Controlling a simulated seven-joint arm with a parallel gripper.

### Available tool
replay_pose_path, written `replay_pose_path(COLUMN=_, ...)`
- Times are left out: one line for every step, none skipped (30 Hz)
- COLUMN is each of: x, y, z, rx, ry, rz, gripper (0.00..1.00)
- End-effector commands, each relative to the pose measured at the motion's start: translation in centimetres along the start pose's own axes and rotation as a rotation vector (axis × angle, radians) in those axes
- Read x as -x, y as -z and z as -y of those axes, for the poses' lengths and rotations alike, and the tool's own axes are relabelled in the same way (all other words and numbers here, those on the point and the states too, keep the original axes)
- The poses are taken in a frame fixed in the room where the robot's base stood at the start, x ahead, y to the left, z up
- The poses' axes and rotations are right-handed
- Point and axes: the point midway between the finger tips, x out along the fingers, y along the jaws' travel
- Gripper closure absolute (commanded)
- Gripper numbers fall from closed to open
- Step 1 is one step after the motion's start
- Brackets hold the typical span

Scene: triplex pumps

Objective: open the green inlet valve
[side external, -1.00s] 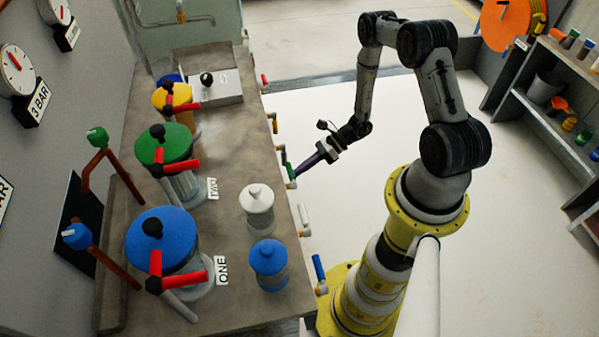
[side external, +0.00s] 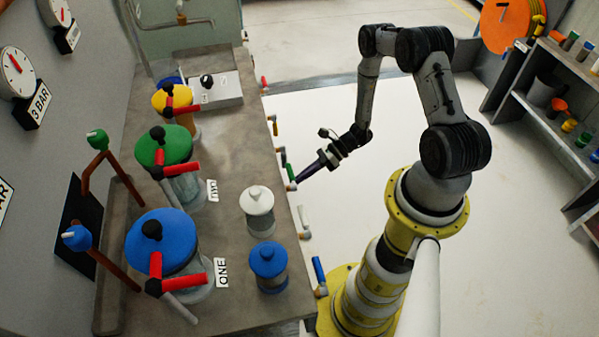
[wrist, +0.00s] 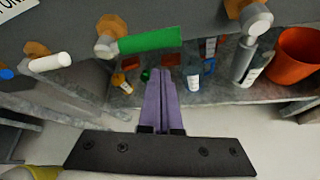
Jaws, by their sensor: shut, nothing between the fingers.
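The green inlet valve (side external: 290,172) sits on the bench's front edge in the side view. In the wrist view its green handle (wrist: 150,40) lies crosswise, running right from a metal fitting with an orange-brown nut behind it. My gripper (side external: 298,181) is beside the green valve in the side view. In the wrist view its purple fingers (wrist: 162,72) are together and empty, with their tips just below the right part of the handle. I cannot tell whether they touch it.
A white-handled valve (wrist: 50,62) is left of the green one, and another fitting (wrist: 257,20) is to its right. An orange bucket (wrist: 295,55) shows beyond. The bench (side external: 225,235) carries tanks with green (side external: 163,146) and blue (side external: 160,242) lids.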

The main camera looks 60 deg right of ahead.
Motion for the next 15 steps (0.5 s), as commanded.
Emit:
replay_pose_path(x=-0.2, y=0.8, z=0.3, rx=-0.002, ry=0.001, rz=0.0, gripper=1.0)
replay_pose_path(x=-0.4, y=1.2, z=0.4, rx=-0.003, ry=0.001, rz=0.001, gripper=1.0)
replay_pose_path(x=0.2, y=1.2, z=0.6, rx=0.0, ry=0.006, rz=0.002, gripper=1.0)
replay_pose_path(x=0.8, y=1.1, z=0.5, rx=0.001, ry=0.006, rz=0.002, gripper=1.0)
replay_pose_path(x=1.3, y=1.1, z=0.3, rx=-0.001, ry=0.007, rz=0.002, gripper=1.0)
replay_pose_path(x=2.0, y=1.1, z=0.2, rx=0.0, ry=0.006, rz=0.002, gripper=1.0)
replay_pose_path(x=2.5, y=1.1, z=0.1, rx=-0.001, ry=0.007, rz=0.002, gripper=1.0)
replay_pose_path(x=3.1, y=1.1, z=0.0, rx=-0.001, ry=0.006, rz=0.002, gripper=1.0)
replay_pose_path(x=3.8, y=1.2, z=-0.1, rx=-0.002, ry=0.007, rz=0.002, gripper=1.0)
replay_pose_path(x=4.3, y=1.2, z=-0.2, rx=-0.001, ry=0.006, rz=0.002, gripper=1.0)
replay_pose_path(x=4.9, y=1.2, z=-0.3, rx=-0.001, ry=0.007, rz=0.002, gripper=1.0)
replay_pose_path(x=5.6, y=1.2, z=-0.4, rx=-0.001, ry=0.007, rz=0.001, gripper=1.0)
replay_pose_path(x=6.1, y=1.2, z=-0.5, rx=0.0, ry=0.006, rz=0.001, gripper=1.0)
replay_pose_path(x=6.6, y=1.2, z=-0.6, rx=0.0, ry=0.006, rz=0.001, gripper=1.0)
replay_pose_path(x=7.2, y=1.3, z=-0.8, rx=-0.001, ry=0.005, rz=0.001, gripper=1.0)
